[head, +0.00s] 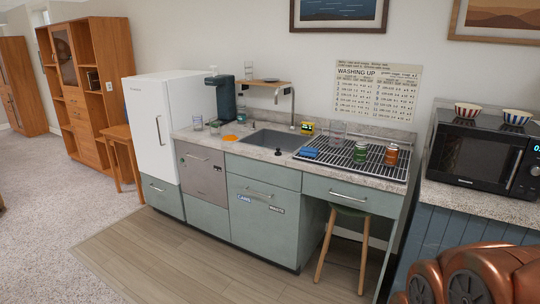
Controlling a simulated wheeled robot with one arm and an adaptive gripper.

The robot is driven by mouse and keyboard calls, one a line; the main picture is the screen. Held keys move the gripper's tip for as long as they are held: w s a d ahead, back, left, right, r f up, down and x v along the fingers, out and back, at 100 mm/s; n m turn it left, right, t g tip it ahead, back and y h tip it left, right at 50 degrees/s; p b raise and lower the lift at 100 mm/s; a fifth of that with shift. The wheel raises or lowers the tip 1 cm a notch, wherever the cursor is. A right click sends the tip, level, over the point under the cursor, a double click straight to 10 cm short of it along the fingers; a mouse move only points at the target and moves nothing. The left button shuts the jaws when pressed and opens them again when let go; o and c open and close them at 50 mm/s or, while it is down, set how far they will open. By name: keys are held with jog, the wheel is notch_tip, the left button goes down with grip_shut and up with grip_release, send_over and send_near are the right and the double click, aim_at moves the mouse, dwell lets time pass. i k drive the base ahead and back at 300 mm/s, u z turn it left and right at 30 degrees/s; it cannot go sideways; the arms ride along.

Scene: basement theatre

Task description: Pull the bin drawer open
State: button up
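The bin drawer (262,228) is a grey-green front in the middle of the kitchen unit, below the sink. It carries small labels, one reading like "CANS" and one like "WASTE", and a metal bar handle (259,194) near its top edge. The drawer appears shut, flush with the fronts around it. A plain grey-green panel (262,172) lies just above it. My gripper is not in the head view, so its state does not show.
A grey dishwasher-like front (203,180) is left of the drawer. A green-topped stool (350,211) stands to the right under the counter. Wood-look floor (185,256) in front is clear. A copper-coloured rounded object (480,278) fills the lower right corner.

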aim_at(265, 218)
jog(key=i, duration=1.65)
jog(key=u, duration=2.65)
jog(key=i, duration=1.55)
jog(key=z, duration=1.8)
